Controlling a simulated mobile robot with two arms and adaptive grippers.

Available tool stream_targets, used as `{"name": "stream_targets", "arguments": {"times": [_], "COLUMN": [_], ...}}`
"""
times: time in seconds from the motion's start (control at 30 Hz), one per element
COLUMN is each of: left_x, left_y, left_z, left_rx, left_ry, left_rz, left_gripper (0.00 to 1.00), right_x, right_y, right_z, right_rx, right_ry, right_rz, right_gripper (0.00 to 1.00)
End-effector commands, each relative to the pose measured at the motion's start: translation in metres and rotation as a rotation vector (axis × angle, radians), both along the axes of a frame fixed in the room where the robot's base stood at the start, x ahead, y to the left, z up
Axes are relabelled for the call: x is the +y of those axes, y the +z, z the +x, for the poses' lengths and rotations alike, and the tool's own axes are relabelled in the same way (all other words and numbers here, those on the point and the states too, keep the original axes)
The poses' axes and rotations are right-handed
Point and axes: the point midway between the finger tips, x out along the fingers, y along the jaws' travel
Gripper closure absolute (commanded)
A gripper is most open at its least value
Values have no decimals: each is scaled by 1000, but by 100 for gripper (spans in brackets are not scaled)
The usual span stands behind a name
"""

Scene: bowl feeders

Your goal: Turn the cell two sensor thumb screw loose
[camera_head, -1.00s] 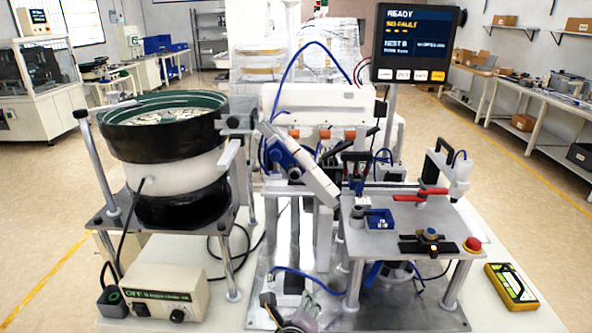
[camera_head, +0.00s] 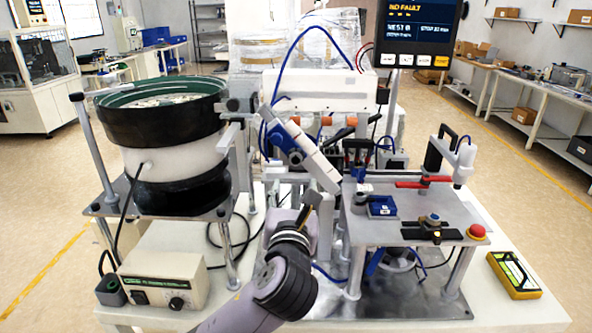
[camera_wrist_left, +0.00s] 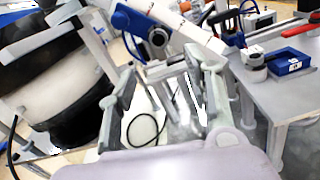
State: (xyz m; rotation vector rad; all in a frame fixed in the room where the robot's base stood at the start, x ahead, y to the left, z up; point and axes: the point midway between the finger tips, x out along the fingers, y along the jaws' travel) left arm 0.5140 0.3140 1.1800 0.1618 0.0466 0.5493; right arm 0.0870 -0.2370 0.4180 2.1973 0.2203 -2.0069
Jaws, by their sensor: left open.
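My left gripper (camera_head: 308,207) has its fingers raised in front of the machine, between the bowl feeder and the right-hand plate. In the left wrist view its two fingers (camera_wrist_left: 160,95) are wide apart with nothing between them. On the plate a black bracket (camera_head: 432,234) carries a small knob with a blue top (camera_head: 432,218). I cannot tell whether this knob is the cell two sensor thumb screw. A white inclined track with a blue clamp (camera_head: 288,142) stands behind the gripper; it also shows beyond the fingers in the left wrist view (camera_wrist_left: 150,35). My right gripper is not in view.
The bowl feeder (camera_head: 165,125) and its control box (camera_head: 165,277) stand left. The metal plate (camera_head: 385,227) holds a blue tray (camera_head: 382,206), a red-handled clamp (camera_head: 420,184) and a red button (camera_head: 477,231). A yellow device (camera_head: 513,275) lies at the right. The display (camera_head: 420,32) is above.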

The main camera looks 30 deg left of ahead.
Motion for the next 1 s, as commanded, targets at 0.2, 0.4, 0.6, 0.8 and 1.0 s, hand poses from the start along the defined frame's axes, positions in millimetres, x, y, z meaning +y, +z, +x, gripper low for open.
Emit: {"name": "stream_targets", "arguments": {"times": [0.2, 0.4, 0.6, 0.8, 1.0], "left_x": [27, 47, 58, 61, 61], "left_y": [3, 3, 2, 1, 1], "left_z": [42, 76, 95, 100, 100], "left_rx": [0, -1, -2, -1, -1], "left_ry": [3, 1, 0, -2, -2], "left_rz": [0, -2, -3, -3, -3], "left_gripper": [54, 54, 54, 54, 55], "right_x": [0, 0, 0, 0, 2], "right_y": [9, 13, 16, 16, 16], "right_z": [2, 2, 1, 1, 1], "right_rx": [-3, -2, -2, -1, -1], "right_ry": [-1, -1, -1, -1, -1], "right_rz": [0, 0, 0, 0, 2], "right_gripper": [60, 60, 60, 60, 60]}}
